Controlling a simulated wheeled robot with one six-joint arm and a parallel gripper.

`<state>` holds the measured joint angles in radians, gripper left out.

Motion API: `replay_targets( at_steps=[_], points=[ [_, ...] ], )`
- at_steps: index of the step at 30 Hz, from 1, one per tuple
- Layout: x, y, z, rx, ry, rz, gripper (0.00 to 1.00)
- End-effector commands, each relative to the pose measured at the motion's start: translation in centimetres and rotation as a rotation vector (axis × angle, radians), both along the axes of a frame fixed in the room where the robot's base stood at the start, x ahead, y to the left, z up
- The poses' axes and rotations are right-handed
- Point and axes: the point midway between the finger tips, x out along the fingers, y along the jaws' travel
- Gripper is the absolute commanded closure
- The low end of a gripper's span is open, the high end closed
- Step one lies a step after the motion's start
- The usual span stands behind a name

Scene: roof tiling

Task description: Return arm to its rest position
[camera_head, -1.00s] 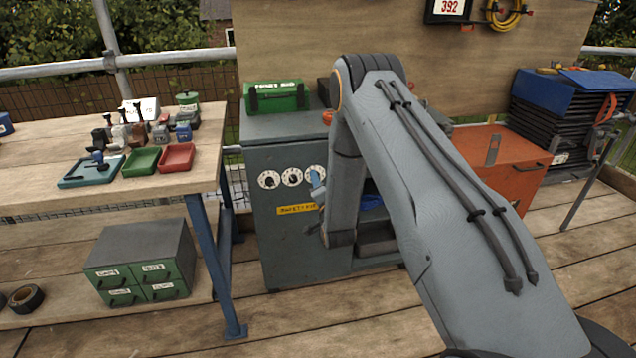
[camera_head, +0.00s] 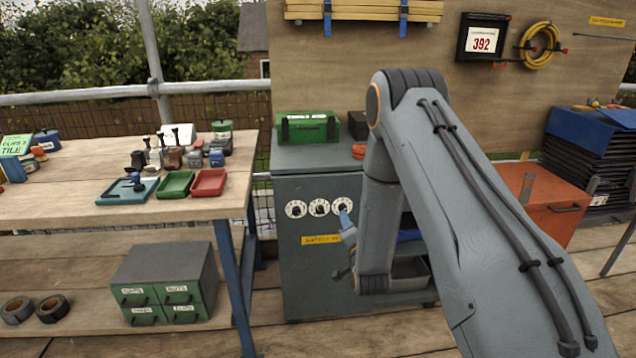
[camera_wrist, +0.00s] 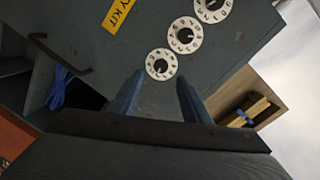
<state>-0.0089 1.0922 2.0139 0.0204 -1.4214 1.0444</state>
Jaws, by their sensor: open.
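My arm reaches up from the lower right of the head view and bends down in front of the grey cabinet (camera_head: 300,265). My gripper (camera_head: 345,228) is partly hidden behind my own forearm, with a blue finger showing in front of the cabinet's dials. In the wrist view my gripper (camera_wrist: 158,90) has its two blue fingers apart with nothing between them. The white dials (camera_wrist: 185,35) and the yellow label (camera_wrist: 118,15) on the cabinet face lie beyond the fingertips. I cannot tell the exact gap to the cabinet.
A workbench (camera_head: 60,205) with small trays and tools stands at the left. A green case (camera_head: 307,128) sits on the cabinet. An orange chest (camera_head: 545,200) and a dark stack (camera_head: 590,150) stand at the right. The plank floor (camera_head: 330,340) is bare in front of the cabinet.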

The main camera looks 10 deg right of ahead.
Motion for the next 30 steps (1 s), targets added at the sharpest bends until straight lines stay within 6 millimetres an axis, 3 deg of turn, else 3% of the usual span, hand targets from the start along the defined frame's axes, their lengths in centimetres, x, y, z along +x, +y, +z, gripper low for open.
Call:
replay_targets(
  at_steps=[1, 4, 8, 14, 20, 27, 30],
  points=[
    [0.1, 0.0, 1.3, -0.031, 0.04, 0.005, 0.57],
    [-0.6, 0.0, 2.8, -0.117, 0.167, 0.025, 0.57],
    [-2.8, 0.0, 4.7, -0.236, 0.344, 0.074, 0.57],
    [-8.8, 0.1, 7.6, -0.406, 0.61, 0.192, 0.57],
    [-17.5, 0.1, 10.8, -0.552, 0.864, 0.361, 0.57],
    [-30.2, 0.1, 15.0, -0.683, 1.135, 0.619, 0.57],
    [-34.7, 0.1, 16.5, -0.714, 1.218, 0.719, 0.57]
  ],
)
